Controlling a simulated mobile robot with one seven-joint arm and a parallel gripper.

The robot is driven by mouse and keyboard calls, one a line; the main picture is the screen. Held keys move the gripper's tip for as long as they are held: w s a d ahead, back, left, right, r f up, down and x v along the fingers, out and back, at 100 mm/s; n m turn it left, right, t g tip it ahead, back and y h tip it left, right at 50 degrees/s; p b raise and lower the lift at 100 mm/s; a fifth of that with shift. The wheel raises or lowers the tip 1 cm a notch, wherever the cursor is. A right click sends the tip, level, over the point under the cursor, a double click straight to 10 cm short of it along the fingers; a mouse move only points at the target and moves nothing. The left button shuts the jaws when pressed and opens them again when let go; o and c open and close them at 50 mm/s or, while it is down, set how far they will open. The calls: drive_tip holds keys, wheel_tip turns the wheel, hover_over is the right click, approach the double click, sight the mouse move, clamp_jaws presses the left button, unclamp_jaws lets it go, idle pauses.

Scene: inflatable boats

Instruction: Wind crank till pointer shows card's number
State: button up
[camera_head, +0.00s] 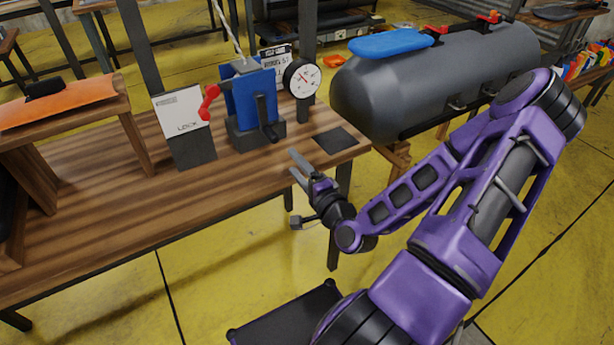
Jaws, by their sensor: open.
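A blue winch-like unit (238,100) stands on a dark base on the wooden bench. Its dark crank (265,120) hangs down on the front face. A round white gauge (301,77) with a red pointer stands to its right; its numbers are too small to read. A white card (276,60) with print stands behind, partly hidden by the gauge and the unit. A red lever (208,103) is at the unit's left, near a white sign reading "LOCK" (182,117). My gripper (293,163) is open and empty, right of and below the crank, apart from it.
The wooden bench (110,215) has a clear front area. A dark square pad (336,141) lies at its right end. A grey inflatable tube (430,80) with a blue paddle (390,43) is at the right. An orange-topped wooden stand (58,102) is at the left.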

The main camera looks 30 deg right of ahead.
drive_tip(key=shift+s+p, duration=1.55)
drive_tip(key=shift+s, duration=0.9)
drive_tip(key=shift+d, duration=0.1)
